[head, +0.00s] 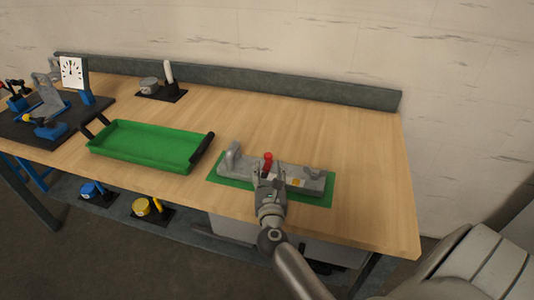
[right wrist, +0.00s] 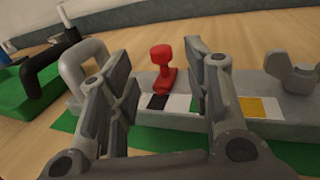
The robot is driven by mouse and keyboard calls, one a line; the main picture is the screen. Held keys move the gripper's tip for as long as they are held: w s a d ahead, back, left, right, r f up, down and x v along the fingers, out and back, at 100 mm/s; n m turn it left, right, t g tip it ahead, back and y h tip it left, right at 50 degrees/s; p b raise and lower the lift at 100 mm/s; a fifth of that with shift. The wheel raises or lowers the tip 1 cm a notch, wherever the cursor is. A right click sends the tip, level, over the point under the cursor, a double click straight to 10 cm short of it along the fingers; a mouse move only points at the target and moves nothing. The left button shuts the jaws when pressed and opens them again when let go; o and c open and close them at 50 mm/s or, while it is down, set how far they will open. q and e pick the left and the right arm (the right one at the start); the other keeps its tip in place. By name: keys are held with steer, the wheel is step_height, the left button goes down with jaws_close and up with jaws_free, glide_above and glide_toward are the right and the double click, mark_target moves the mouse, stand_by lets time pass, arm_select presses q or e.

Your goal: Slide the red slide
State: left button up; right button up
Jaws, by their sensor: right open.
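The red slide (head: 267,160) is a small red knob on a grey fixture (head: 313,187) lying on a green mat (head: 224,182). In the right wrist view the red slide (right wrist: 163,66) stands upright on its foot, beside a strip of black, white, green and yellow patches. My right gripper (head: 267,180) is at the front of the fixture. In the right wrist view its two fingers (right wrist: 155,75) are spread wide, with the red slide showing between them and beyond them. I cannot tell whether a finger touches it. My left gripper is not in view.
A grey handle (head: 233,156) rises at the fixture's left end and a grey wing knob (head: 315,172) at its right end. A green tray (head: 145,144) with black handles stands to the left. The table is clear behind and right of the fixture.

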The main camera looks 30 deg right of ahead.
mark_target(268, 159)
steer(key=p+x, duration=0.1)
steer(key=x, duration=0.6)
steer(key=shift+w, duration=0.1)
jaws_close()
